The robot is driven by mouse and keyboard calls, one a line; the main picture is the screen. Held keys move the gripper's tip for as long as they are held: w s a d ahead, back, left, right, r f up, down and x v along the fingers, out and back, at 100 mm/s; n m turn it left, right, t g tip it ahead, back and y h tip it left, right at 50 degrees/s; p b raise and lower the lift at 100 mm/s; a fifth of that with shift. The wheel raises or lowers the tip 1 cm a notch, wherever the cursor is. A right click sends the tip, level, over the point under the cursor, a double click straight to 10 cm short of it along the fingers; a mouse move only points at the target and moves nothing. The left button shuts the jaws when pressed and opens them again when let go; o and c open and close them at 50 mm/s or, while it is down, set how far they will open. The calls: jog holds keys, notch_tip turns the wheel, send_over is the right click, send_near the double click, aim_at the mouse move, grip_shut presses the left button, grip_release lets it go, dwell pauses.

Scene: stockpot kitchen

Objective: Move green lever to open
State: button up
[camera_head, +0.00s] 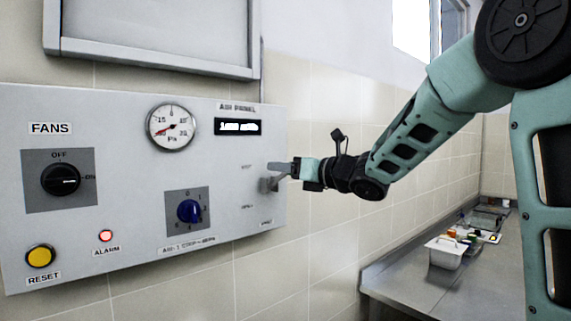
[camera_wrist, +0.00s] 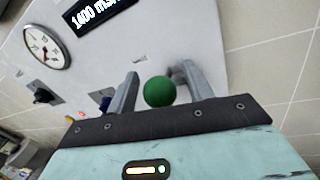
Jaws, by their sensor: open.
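The green lever knob (camera_wrist: 159,91) shows in the wrist view as a round green ball close to the panel face. My gripper (camera_wrist: 160,85) is open, with one finger on each side of the knob and a visible gap to both. In the head view my gripper (camera_head: 275,175) is at the right side of the grey control panel (camera_head: 140,240), by the small lever labels. There the lever is hidden behind my fingers. The label text beside it is too small to read for certain.
The panel also carries a FANS knob (camera_head: 61,179), a blue knob (camera_head: 188,210), a gauge (camera_head: 172,127), a display (camera_head: 238,127), a red alarm lamp (camera_head: 105,236) and a yellow reset button (camera_head: 40,256). A counter with a white container (camera_head: 446,252) stands at the right.

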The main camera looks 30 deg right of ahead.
jog(key=shift+w+a, duration=0.1)
jog(key=shift+w, duration=0.15)
grip_shut()
jog(key=shift+f, duration=0.1)
jog(key=shift+f+b, duration=0.1)
jog(key=shift+b, duration=0.35)
